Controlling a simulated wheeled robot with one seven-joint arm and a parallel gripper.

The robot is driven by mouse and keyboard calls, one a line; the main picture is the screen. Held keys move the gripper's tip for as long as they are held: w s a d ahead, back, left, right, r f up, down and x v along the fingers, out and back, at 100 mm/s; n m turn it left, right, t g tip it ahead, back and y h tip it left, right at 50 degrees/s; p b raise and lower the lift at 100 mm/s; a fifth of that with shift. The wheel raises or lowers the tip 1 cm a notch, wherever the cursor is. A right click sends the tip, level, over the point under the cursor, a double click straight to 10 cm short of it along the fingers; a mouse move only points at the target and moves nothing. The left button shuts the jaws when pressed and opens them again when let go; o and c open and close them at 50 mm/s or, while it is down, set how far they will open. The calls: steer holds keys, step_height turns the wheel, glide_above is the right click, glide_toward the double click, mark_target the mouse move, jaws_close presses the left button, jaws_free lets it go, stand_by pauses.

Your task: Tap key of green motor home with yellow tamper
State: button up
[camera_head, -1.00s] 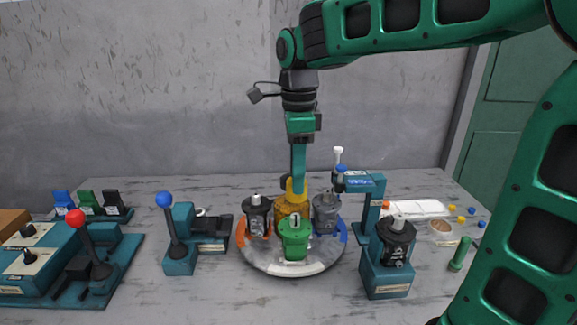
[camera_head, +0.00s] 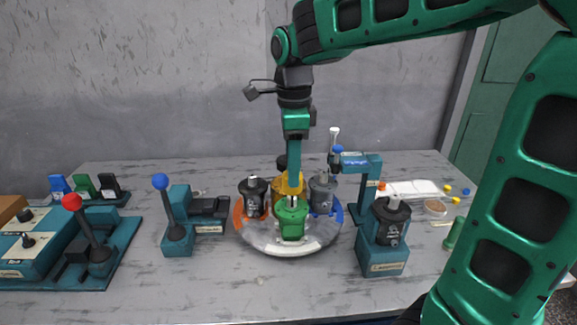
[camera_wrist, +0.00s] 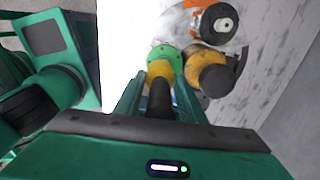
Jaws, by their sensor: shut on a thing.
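The green motor (camera_head: 292,222) stands upright at the front of the round turntable (camera_head: 270,240). It also shows in the wrist view (camera_wrist: 176,62), just past the tool. My gripper (camera_head: 293,182) is over the turntable, above and close behind the green motor. In the wrist view my gripper (camera_wrist: 160,95) is shut on the dark handle of the yellow tamper (camera_wrist: 160,71), whose yellow end lies in line with the green motor. I cannot tell whether the tamper touches it. The motor's key cannot be made out.
Yellow (camera_head: 280,190), black (camera_head: 252,198) and grey (camera_head: 322,194) motors crowd the turntable around the green one. A blue-knobbed lever fixture (camera_head: 178,235) stands left. The front table is clear.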

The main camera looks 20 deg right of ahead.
steer(key=shift+f, duration=1.1)
steer(key=shift+c, duration=0.4)
steer(key=shift+r, duration=1.8)
steer(key=shift+f, duration=0.1)
steer(key=shift+f, duration=0.8)
